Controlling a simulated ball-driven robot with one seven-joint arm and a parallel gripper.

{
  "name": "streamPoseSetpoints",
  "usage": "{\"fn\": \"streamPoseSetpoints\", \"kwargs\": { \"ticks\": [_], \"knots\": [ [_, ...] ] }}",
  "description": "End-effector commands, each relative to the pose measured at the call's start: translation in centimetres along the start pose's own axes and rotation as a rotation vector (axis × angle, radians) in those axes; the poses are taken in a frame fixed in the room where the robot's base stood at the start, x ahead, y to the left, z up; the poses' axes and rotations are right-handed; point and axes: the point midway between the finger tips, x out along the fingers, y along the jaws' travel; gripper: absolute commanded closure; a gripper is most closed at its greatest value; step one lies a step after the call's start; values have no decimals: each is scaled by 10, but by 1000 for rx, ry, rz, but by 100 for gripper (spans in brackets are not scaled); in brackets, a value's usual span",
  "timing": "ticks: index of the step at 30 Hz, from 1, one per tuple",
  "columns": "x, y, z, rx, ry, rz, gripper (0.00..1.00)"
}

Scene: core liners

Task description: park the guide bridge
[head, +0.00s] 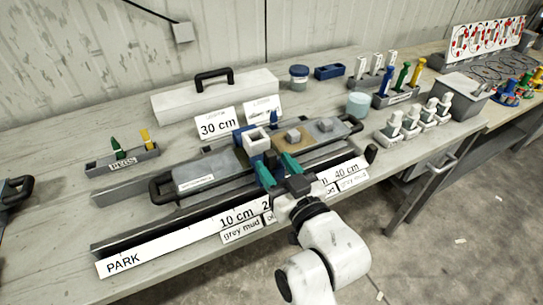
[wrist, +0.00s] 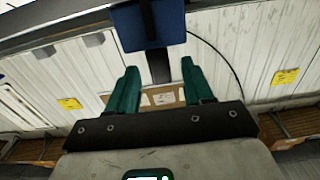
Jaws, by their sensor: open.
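The guide bridge (head: 257,146) is a blue frame with a white square collar, spanning the core tray (head: 218,171) near its middle. The tray has black end handles and several coloured core sections. A front rail carries a white scale (head: 180,244) marked PARK at its left end, then 10 cm and on to 40 cm. My gripper (head: 278,168), with teal fingers, is open at the bridge's near side. In the wrist view, a blue block (wrist: 150,25) of the bridge shows beyond and between the open fingertips (wrist: 160,75); the fingers do not appear closed on it.
A sign reading 30 cm (head: 216,124) stands behind the tray before a grey case (head: 216,98). A PEGS holder (head: 122,160) is at left. The bench's left front looks clear.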

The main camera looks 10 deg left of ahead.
Motion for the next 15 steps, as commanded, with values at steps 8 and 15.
{"fn": "streamPoseSetpoints", "kwargs": {
  "ticks": [8,15],
  "knots": [
    [28,0,0,0,0,1,49],
    [31,0,0,0,0,1,49]
  ]
}}
